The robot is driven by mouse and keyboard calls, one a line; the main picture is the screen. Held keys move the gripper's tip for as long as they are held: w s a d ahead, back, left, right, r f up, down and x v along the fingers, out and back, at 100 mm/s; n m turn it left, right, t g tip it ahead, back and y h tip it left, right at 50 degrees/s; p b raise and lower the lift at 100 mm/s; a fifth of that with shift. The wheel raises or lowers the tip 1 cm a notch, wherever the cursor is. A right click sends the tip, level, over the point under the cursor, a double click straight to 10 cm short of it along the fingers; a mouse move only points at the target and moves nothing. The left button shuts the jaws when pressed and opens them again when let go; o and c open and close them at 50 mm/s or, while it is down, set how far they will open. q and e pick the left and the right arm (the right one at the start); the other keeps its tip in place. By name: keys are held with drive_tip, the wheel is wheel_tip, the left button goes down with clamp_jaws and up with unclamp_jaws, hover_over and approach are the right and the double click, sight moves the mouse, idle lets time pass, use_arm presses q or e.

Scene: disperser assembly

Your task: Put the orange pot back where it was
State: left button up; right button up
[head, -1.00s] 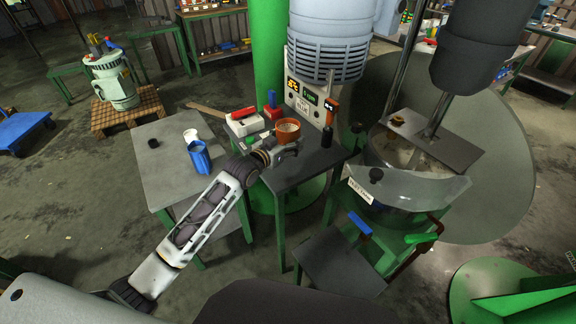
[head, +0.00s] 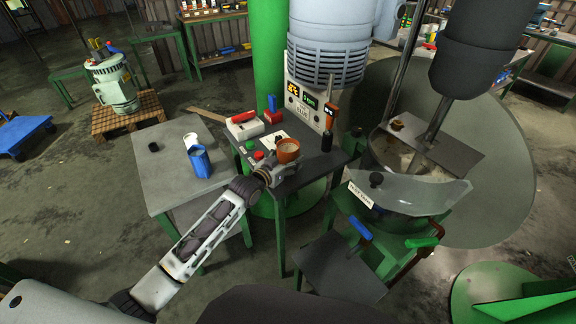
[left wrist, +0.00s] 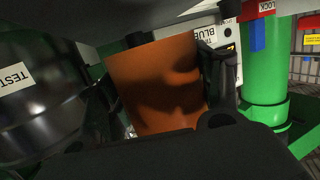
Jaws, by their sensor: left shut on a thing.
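The orange pot (head: 287,151) has pale contents and is above the dark table (head: 312,168) beside the control box. My left gripper (head: 277,165) is shut on the pot. In the left wrist view the pot (left wrist: 158,83) fills the middle, with a dark finger (left wrist: 217,75) along its right side. I cannot tell whether the pot's bottom touches the table. A white paper sheet (head: 268,141) lies on the table just behind and left of the pot. My right gripper is not in view.
The control box (head: 303,108) with lit displays stands behind the pot. Red and green buttons (head: 255,152) sit left of it. The grey table (head: 170,165) at left carries a blue jug (head: 199,161), a white cup (head: 190,140) and a black cap. The disperser vessel (head: 405,185) stands at right.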

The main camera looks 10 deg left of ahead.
use_arm(q)
wheel_tip(320, 180, down, 2)
drive_tip(key=shift+f, duration=0.65)
drive_tip(key=o, duration=1.1)
drive_tip(key=shift+o, duration=0.2)
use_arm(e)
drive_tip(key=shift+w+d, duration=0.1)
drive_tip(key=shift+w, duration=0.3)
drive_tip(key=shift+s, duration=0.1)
